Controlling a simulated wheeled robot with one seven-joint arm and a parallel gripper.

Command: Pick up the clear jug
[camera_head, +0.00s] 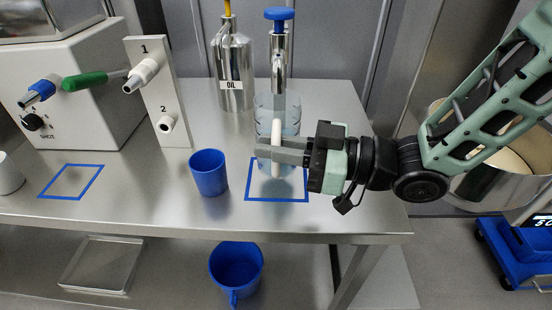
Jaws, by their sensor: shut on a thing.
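The clear jug (262,108) stands upright in the blue taped square (277,199) on the steel table, below a metal spout with a blue top (278,50). It is see-through and bluish, with a pale handle (276,146) facing me. My gripper (268,153) reaches in from the right and is shut on the handle of the jug. The fingers hide part of the handle and the jug's lower front. I cannot tell whether the jug's base touches the table.
A blue cup (208,173) stands close left of the jug. A steel oil bottle (232,72) stands behind. A white machine (75,85) and a numbered panel (150,90) are at left. A large steel pot (500,185) is at right. An empty taped square (71,181) lies at left.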

